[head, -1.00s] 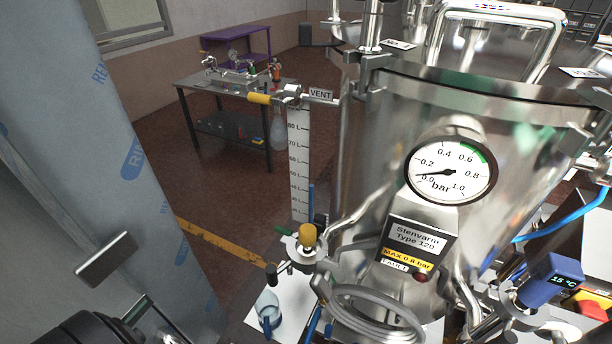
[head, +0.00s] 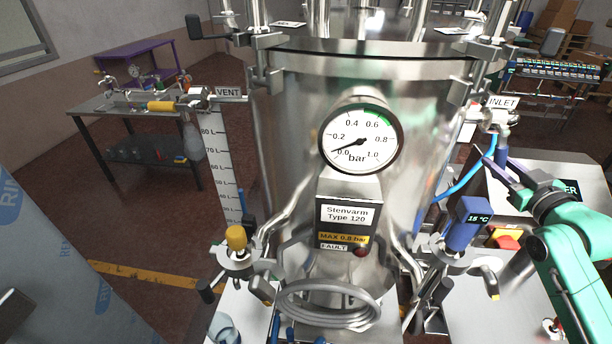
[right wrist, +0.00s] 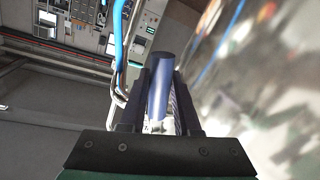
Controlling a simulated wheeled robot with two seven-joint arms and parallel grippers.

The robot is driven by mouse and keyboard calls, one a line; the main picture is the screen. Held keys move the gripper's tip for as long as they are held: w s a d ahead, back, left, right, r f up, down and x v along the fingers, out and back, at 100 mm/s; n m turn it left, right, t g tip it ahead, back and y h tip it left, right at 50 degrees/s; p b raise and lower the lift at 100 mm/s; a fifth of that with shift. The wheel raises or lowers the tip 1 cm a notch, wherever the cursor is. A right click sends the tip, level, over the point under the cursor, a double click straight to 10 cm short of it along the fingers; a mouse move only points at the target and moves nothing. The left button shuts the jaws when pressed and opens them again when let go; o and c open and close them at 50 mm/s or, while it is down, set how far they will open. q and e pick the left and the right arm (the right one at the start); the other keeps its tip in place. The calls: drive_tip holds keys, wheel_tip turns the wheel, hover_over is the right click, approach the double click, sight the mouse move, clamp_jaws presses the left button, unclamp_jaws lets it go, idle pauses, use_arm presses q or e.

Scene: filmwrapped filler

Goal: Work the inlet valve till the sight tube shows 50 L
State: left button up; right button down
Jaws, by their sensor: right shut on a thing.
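The inlet valve (head: 494,117) is a metal fitting under an INLET label, at the upper right of the steel vessel (head: 290,130). My right gripper (head: 503,167) is shut on its blue handle (head: 501,152), which points downward. In the right wrist view the handle (right wrist: 159,85) stands between the two dark fingers. The sight tube with its white litre scale (head: 216,160) is left of the vessel. A thin blue column (head: 242,202) shows beside the scale's lower part; its exact reading is too small to tell. My left gripper is out of view.
A pressure gauge (head: 360,139) reads close to 0 bar. A blue hose (head: 465,182) runs beside the inlet.

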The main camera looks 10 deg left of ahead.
drive_tip(key=shift+a+f+m+t+p, duration=0.15)
drive_tip(key=shift+a+m+p, duration=0.25)
drive_tip(key=shift+a+m, duration=0.4)
drive_tip(key=shift+a+f+m+t+p, duration=0.15)
drive_tip(key=shift+a+m+p, duration=0.25)
drive_tip(key=shift+m, duration=0.6)
drive_tip(key=c, duration=0.6)
unclamp_jaws()
drive_tip(key=shift+a, duration=0.1)
drive_tip(key=s+d+b, duration=0.1)
drive_tip(key=s+b, duration=0.1)
drive_tip(key=s, duration=0.2)
drive_tip(key=s+d+b, duration=0.1)
drive_tip(key=s+b, duration=0.1)
drive_tip(key=s, duration=0.3)
drive_tip(key=s+b, duration=0.2)
drive_tip(key=s, duration=0.3)
drive_tip(key=shift+s+d, duration=0.1)
drive_tip(key=shift+d, duration=0.3)
